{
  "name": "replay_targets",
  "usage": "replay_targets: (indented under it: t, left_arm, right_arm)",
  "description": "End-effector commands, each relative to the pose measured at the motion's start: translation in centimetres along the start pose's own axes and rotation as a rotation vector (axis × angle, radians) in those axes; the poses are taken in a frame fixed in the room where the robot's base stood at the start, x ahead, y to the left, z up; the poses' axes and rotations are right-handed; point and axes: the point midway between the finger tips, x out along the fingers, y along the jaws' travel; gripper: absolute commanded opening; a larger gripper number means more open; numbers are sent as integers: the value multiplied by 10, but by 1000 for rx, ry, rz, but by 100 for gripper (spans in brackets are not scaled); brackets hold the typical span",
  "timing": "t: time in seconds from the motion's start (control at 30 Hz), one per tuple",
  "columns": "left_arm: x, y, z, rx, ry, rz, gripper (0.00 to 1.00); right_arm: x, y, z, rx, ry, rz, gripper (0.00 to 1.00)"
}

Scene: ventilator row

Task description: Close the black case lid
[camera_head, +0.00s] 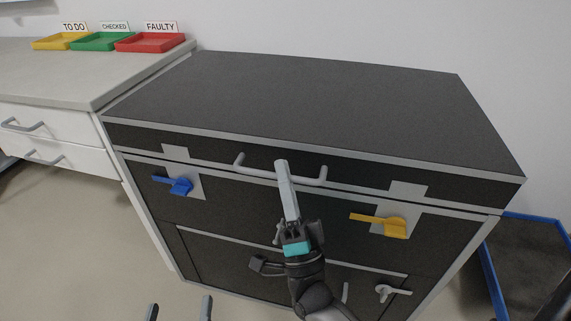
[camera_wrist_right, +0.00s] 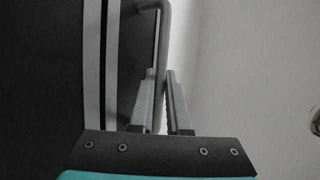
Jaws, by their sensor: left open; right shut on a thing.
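The black case (camera_head: 210,205) has silver edges, and its black lid (camera_head: 290,95) lies about level over the body. A narrow dark line runs between the silver edges in the right wrist view; I cannot tell whether the lid is fully seated. A grey bar handle (camera_head: 258,175) is on the lid's front and also shows in the right wrist view (camera_wrist_right: 162,45). My right gripper (camera_head: 281,165) is shut on this handle, with its fingers (camera_wrist_right: 163,90) either side of the bar. My left gripper (camera_head: 180,309) is open and empty, low in front of the case.
A blue latch (camera_head: 178,186) and a yellow latch (camera_head: 385,223) are on the case front, both levers pointing left. A grey latch (camera_head: 390,291) is lower right. A counter (camera_head: 60,80) with yellow, green and red trays stands left. A blue-edged bin (camera_head: 540,265) stands right.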

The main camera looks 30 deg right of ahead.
Motion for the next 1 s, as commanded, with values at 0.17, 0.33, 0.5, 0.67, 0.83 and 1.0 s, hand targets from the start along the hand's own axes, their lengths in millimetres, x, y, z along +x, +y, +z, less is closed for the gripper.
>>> replay_targets:
  t: [0.17,0.33,0.5,0.67,0.83,1.0]
  left_arm:
    - [0,1,0,-3,8,1,100]
    - [0,1,0,-4,12,2,100]
    - [0,1,-1,-4,15,2,100]
    - [0,1,0,-4,15,2,100]
    - [0,1,0,-4,15,2,100]
    - [-1,1,0,-4,14,2,100]
  right_arm:
    - [-5,5,4,2,-9,5,0]
    - [-9,7,6,2,-11,7,0]
    - [-11,8,6,3,-13,11,0]
    - [-13,8,6,3,-14,14,0]
    - [-13,8,6,3,-13,14,25]
    - [-11,7,5,1,-8,8,27]
